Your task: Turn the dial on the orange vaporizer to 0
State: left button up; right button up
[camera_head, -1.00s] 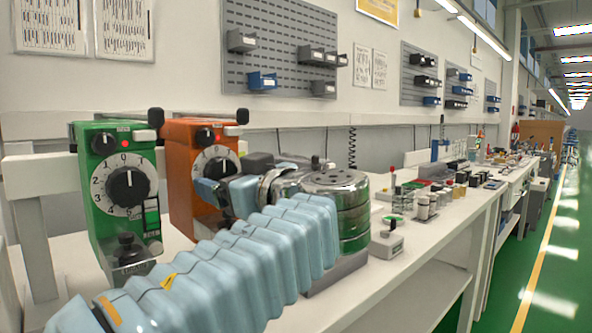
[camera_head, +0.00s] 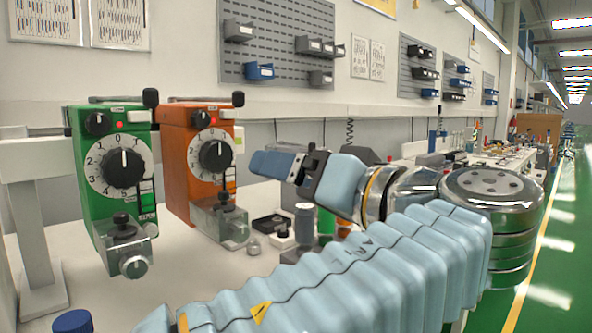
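The orange vaporizer (camera_head: 180,140) stands upright on the bench. Its black dial (camera_head: 215,156) faces me in full view on a white scale with 0 at the top. The dial's mark looks to point roughly upward, but it is too small to read exactly. The green vaporizer (camera_head: 85,190) with a similar dial (camera_head: 123,168) stands to its left.
Small parts and bottles (camera_head: 304,222) stand on the bench right of the orange vaporizer, partly behind my arm. The wall with pegboard (camera_head: 278,45) is behind. The bench between vaporizers and gripper has some free room.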

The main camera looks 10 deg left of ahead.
aim_at(200, 120)
jog(key=k+l, duration=0.2)
jog(key=l, duration=0.2)
jog(key=k+l, duration=0.2)
jog(key=l, duration=0.2)
jog(key=k+l, duration=0.2)
jog(key=l, duration=0.2)
